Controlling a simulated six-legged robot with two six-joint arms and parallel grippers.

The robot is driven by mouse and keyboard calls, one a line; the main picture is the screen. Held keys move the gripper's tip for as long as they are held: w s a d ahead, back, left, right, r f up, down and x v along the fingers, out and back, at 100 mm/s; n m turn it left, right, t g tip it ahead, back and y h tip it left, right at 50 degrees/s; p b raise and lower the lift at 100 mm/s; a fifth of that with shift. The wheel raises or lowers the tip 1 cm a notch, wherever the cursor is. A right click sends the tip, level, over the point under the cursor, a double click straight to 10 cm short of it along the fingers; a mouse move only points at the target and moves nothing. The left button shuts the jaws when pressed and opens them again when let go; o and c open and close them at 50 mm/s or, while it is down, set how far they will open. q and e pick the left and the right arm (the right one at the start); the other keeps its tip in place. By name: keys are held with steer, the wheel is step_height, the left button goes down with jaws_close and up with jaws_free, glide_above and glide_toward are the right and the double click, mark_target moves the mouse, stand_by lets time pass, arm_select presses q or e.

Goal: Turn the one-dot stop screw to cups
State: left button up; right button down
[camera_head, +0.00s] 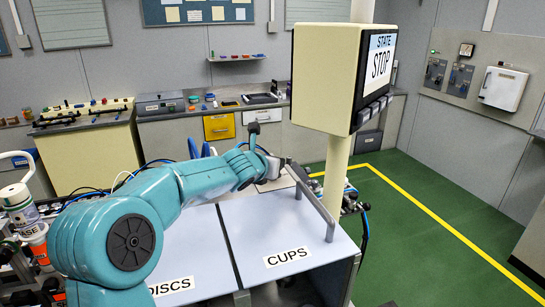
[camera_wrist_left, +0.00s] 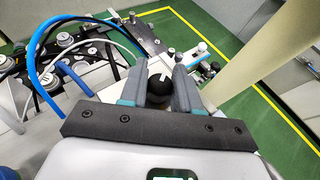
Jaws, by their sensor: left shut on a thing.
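My left gripper (camera_wrist_left: 159,74) has its two fingers on either side of a black round knob (camera_wrist_left: 158,92) with a white mark on top, and is shut on it. No dot is readable on the knob, so I cannot tell whether it is the one-dot stop screw. In the head view my teal left arm reaches from the left to the far edge of the panels, and its fingertips and the knob are hidden there. A pale panel labelled CUPS (camera_head: 262,226) lies right of one labelled DISCS (camera_head: 193,252). My right gripper is not in view.
A cream display box (camera_head: 324,72) reading STATE STOP stands on a post (camera_head: 336,172) right of the arm. A grey bar (camera_head: 313,203) runs along the CUPS panel. Blue hoses (camera_wrist_left: 40,48) and metal fittings crowd the left in the wrist view. Green floor (camera_head: 425,215) is free at right.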

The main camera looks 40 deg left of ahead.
arm_select(q)
steer(key=o, duration=1)
steer(key=shift+c, duration=0.2)
steer(key=v, duration=1.6)
steer(key=shift+p, duration=0.35)
steer(key=shift+d+r, duration=0.1)
steer(key=shift+d, duration=0.05)
